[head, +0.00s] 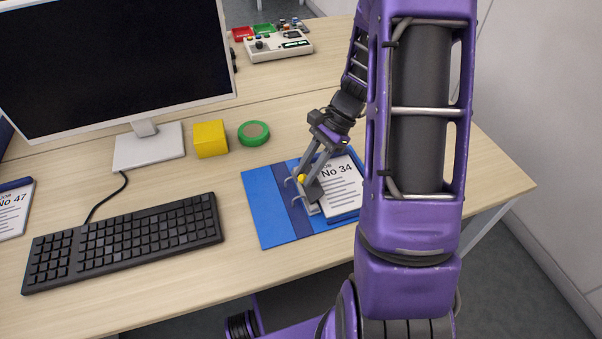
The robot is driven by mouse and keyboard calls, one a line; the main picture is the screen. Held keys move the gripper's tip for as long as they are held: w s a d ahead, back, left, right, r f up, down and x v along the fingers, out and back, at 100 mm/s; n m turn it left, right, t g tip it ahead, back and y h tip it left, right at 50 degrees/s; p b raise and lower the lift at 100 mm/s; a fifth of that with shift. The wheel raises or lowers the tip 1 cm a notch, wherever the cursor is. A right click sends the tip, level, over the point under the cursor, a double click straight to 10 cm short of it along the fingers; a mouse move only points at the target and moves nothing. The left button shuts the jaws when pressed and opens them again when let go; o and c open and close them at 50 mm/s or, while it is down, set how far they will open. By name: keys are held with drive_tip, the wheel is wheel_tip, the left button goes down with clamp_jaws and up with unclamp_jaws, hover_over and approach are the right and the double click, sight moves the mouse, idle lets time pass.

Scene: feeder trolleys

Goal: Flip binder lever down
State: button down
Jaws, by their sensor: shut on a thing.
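A blue binder (263,211) lies open and flat on the desk, with a white sheet marked "No 34" (343,197) on its right side. Its metal ring mechanism (312,207) sits near the spine. My gripper (306,180) reaches down over the mechanism and is shut on the lever at this knob. The lever's exact tilt is hard to tell, as the fingers partly cover it. My arm hides the binder's right edge.
A black keyboard (125,240) lies left of the binder. A green tape roll (254,133) and a yellow block (210,139) stand behind it, near the monitor (115,65). A white device (278,47) is at the back. Bare desk lies in front of the binder.

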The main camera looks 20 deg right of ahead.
drive_tip(key=d+y, duration=0.1)
drive_tip(key=y, duration=0.1)
drive_tip(key=d+f+y, duration=0.1)
drive_tip(key=y, duration=0.1)
drive_tip(key=shift+d+y, duration=0.15)
drive_tip(key=shift+y, duration=0.15)
drive_tip(key=shift+d+f+n+g+y+b, duration=0.15)
drive_tip(key=shift+d+f+y+b, duration=0.1)
drive_tip(key=shift+y, duration=0.45)
drive_tip(key=shift+d+f+n+g+y+b, duration=0.1)
drive_tip(key=shift+d+y+b, duration=0.15)
drive_tip(key=shift+y, duration=0.45)
drive_tip(key=shift+d+f+n+g+y+b, duration=0.15)
drive_tip(key=shift+d+f+y+b, duration=0.1)
drive_tip(key=shift+y, duration=0.45)
drive_tip(key=c, duration=0.7)
unclamp_jaws()
drive_tip(key=shift+d, duration=0.1)
drive_tip(key=p+v, duration=0.1)
drive_tip(key=v, duration=1.6)
drive_tip(key=shift+s+d+f, duration=0.1)
drive_tip(key=shift+d, duration=0.1)
